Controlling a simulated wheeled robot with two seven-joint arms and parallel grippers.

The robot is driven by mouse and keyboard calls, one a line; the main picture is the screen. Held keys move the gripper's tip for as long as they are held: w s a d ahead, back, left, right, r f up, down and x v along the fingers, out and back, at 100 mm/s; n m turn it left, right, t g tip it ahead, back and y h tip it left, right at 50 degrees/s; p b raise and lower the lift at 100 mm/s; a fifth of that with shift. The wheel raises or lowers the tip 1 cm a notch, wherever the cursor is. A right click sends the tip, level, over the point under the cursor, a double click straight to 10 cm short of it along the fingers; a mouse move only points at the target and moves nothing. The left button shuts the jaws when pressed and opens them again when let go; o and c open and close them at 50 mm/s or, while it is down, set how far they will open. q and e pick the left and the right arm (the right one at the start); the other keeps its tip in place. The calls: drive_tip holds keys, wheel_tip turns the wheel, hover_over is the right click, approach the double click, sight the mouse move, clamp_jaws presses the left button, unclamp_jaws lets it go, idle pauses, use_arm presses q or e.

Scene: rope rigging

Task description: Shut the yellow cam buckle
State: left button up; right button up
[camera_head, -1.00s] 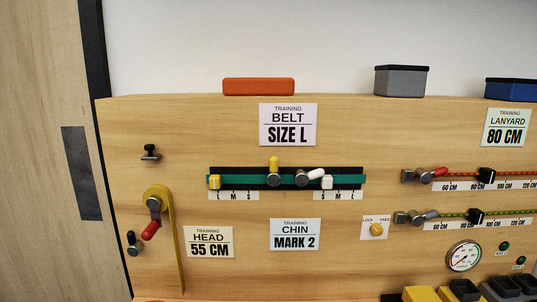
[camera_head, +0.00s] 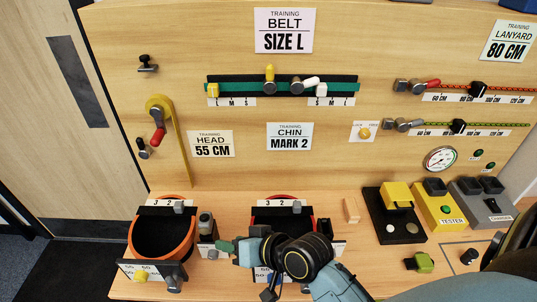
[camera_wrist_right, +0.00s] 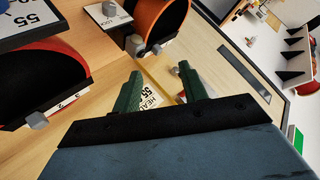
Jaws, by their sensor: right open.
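The yellow cam buckle (camera_head: 269,74) sits on the green belt strap (camera_head: 230,88) on the upright wooden panel in the head view. Its yellow lever stands up from a grey round hub. Beside it, a white-levered buckle (camera_head: 309,82) has its lever lying nearly along the strap. The yellow buckle is not seen in that view. My left gripper is not in view.
A yellow tester (camera_head: 437,212) and other boxes stand at right. Red-handled (camera_head: 157,138) and grey (camera_head: 404,125) levers project from the panel. Space before the belt is clear.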

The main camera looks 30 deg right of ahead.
sight(269, 72)
drive_tip(key=w+d+r+m+t+h, duration=0.2)
drive_tip(key=w+r+m+t, duration=0.5)
drive_tip(key=r, duration=0.4)
drive_tip(key=w+d+r+m+t+h, duration=0.3)
drive_tip(key=w+r+m+t, duration=0.25)
drive_tip(key=r+m, duration=0.5)
drive_tip(key=w+d+r+m+g+h, duration=0.25)
drive_tip(key=d+r+m+h, duration=0.3)
drive_tip(key=m+h, duration=0.6)
drive_tip(key=w+d+f+m+g, duration=0.1)
drive_tip(key=w+d+m+g, duration=0.1)
drive_tip(key=w+d+m, duration=0.1)
drive_tip(key=w+d+f+m+g+h, duration=0.1)
drive_tip(key=w+d+m+g, duration=0.2)
drive_tip(key=d+m, duration=0.3)
drive_tip(key=w+d+f+m+g+h+b, duration=0.1)
drive_tip(key=w+d+m+g, duration=0.2)
drive_tip(key=w+d+m, duration=0.2)
drive_tip(key=shift+w+d, duration=0.15)
drive_tip(key=shift+d, duration=0.15)
clamp_jaws()
